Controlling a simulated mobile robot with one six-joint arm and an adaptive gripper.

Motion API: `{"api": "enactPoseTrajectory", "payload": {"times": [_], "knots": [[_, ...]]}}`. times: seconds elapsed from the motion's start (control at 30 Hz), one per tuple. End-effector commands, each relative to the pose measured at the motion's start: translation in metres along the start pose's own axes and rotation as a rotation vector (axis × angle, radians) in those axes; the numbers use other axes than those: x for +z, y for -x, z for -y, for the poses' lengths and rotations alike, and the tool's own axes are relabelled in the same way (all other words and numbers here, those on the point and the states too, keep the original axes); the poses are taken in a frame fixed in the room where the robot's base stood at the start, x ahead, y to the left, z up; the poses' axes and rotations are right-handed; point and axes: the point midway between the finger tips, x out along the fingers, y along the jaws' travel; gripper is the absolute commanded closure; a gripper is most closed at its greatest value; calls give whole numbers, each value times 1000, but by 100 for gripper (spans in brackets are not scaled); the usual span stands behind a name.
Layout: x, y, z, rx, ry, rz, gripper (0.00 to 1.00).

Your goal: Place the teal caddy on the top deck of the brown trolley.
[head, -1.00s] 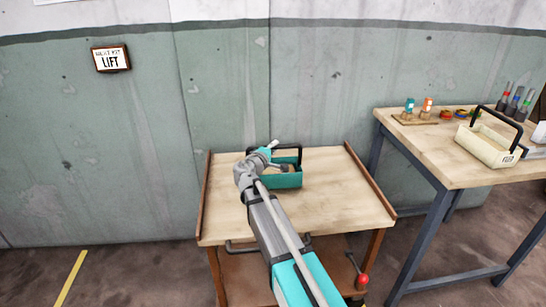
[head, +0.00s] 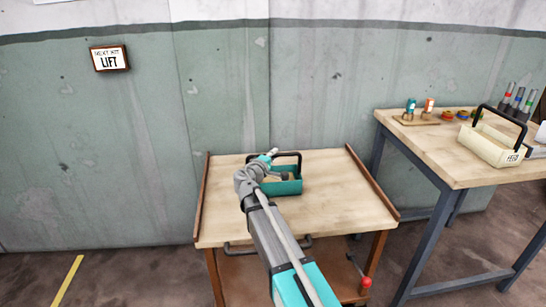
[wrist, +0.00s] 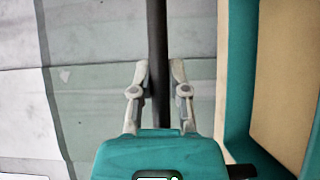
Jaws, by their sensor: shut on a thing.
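The teal caddy (head: 286,187) shows in the head view over the top deck of the brown trolley (head: 335,212), toward its back and middle. It looks upright, and its base appears on or very near the deck; contact cannot be told for sure. My gripper (wrist: 158,80) is shut on the dark handle bar (wrist: 157,40) of the caddy in the wrist view. The caddy's teal rim and tan inside fill the right of that view.
The trolley deck has raised brown side rails (head: 371,182) and is otherwise bare. A workbench (head: 450,165) stands at right with a cream caddy (head: 490,147), small cans and markers.

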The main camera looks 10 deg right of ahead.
Motion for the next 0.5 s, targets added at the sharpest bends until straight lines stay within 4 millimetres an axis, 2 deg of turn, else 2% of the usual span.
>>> {"api": "enactPoseTrajectory", "payload": {"times": [0.1,0.13,0.3,0.5], "knots": [[0,0,2,2,2,0,100],[0,0,2,0,0,0,75],[0,0,2,0,0,0,45],[0,0,2,0,0,0,45]]}}
